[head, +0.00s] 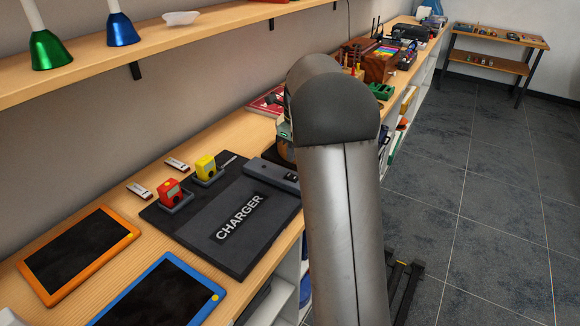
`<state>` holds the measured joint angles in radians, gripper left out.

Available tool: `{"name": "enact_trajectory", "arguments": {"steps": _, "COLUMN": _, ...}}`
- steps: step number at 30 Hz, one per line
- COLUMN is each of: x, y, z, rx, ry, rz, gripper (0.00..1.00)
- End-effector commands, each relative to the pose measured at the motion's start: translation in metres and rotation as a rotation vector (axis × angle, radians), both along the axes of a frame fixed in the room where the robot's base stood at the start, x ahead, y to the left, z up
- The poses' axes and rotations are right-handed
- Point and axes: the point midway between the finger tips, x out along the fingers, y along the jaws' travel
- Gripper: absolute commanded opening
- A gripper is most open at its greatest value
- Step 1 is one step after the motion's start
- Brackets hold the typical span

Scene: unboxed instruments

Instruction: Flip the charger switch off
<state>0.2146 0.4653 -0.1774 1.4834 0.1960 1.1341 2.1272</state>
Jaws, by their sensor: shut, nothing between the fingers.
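The charger (180,226) is a flat dark slab on the wooden counter, left of my arm, with "CHARGER" in white letters. A raised grey bar (268,172) runs along its far right edge. A small dark switch (291,178) with a light mark shows at the bar's right end, close to my arm in the picture. Its on or off position is too small to tell. A red block (169,191) and a yellow block (206,168) sit in docks on the charger. My gripper does not show; my large grey arm covers the area right of the charger.
An orange tablet (80,254) and a blue tablet (160,294) lie at the near left. A shelf (165,58) with green (48,50) and blue (122,30) bells hangs above. Several objects crowd the counter beyond my arm. The tiled floor (480,190) at right looks clear.

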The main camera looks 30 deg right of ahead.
Motion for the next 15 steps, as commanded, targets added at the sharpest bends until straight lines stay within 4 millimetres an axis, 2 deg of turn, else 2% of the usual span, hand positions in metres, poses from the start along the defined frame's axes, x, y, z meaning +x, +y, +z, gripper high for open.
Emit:
{"name": "enact_trajectory", "arguments": {"steps": 1, "x": 0.000, "y": 0.001, "z": -0.011, "rx": 0.002, "ry": 0.005, "rz": -0.001, "gripper": 0.00}}
{"name": "enact_trajectory", "arguments": {"steps": 6, "x": 0.003, "y": 0.002, "z": -0.038, "rx": 0.002, "ry": 0.003, "rz": -0.001, "gripper": 0.00}}
{"name": "enact_trajectory", "arguments": {"steps": 15, "x": 0.006, "y": 0.004, "z": -0.057, "rx": 0.000, "ry": 0.000, "rz": 0.000, "gripper": 0.00}}
